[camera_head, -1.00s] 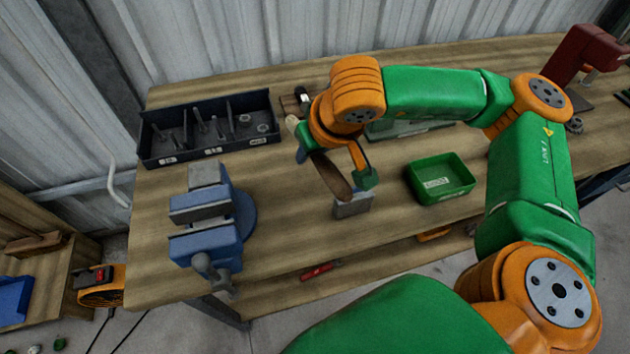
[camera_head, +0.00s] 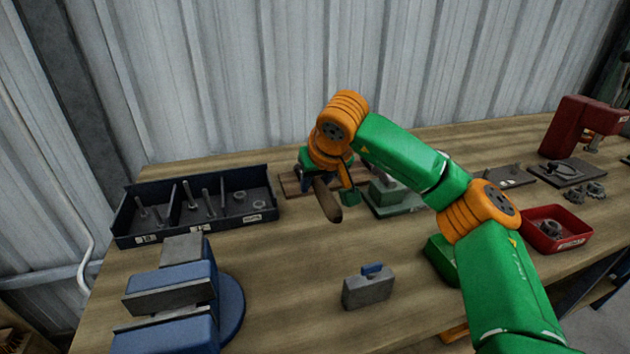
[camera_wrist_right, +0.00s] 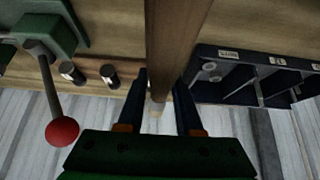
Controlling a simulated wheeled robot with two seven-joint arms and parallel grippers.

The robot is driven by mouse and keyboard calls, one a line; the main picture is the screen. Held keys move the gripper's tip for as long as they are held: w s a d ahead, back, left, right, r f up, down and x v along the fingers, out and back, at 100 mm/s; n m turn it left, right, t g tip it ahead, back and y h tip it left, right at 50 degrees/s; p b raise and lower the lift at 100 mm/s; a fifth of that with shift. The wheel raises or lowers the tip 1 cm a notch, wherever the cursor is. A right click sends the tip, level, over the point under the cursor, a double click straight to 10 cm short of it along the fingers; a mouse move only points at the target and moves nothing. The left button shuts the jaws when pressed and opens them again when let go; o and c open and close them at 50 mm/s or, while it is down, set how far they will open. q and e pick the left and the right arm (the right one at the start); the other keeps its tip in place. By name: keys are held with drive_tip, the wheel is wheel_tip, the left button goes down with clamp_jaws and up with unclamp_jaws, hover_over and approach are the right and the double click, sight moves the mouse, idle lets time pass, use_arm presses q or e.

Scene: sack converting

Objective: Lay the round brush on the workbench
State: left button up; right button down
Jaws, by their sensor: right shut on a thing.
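The round brush (camera_head: 327,201) shows as a brown wooden handle slanting down from my right gripper (camera_head: 325,186) in the head view. My right gripper is shut on it above the back part of the workbench (camera_head: 285,285). In the right wrist view the brush's brown shaft (camera_wrist_right: 176,38) runs between the two dark fingers of the gripper (camera_wrist_right: 160,92), with a pale end near the palm. The bristles cannot be made out. Whether the brush touches the bench cannot be told. My left gripper is out of view.
A dark divided bin (camera_head: 130,220) stands at the back left, with a blue vise (camera_head: 175,295) in front. A grey block with a blue handle (camera_head: 368,290) sits mid-bench. A red tray (camera_head: 555,240) is at the right. The bench between vise and block is clear.

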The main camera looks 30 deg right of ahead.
wheel_tip(320, 180, down, 9)
drive_tip(key=b, duration=0.5)
drive_tip(key=shift+r, duration=0.2)
drive_tip(key=shift+r, duration=0.1)
drive_tip(key=c, duration=0.5)
unclamp_jaws()
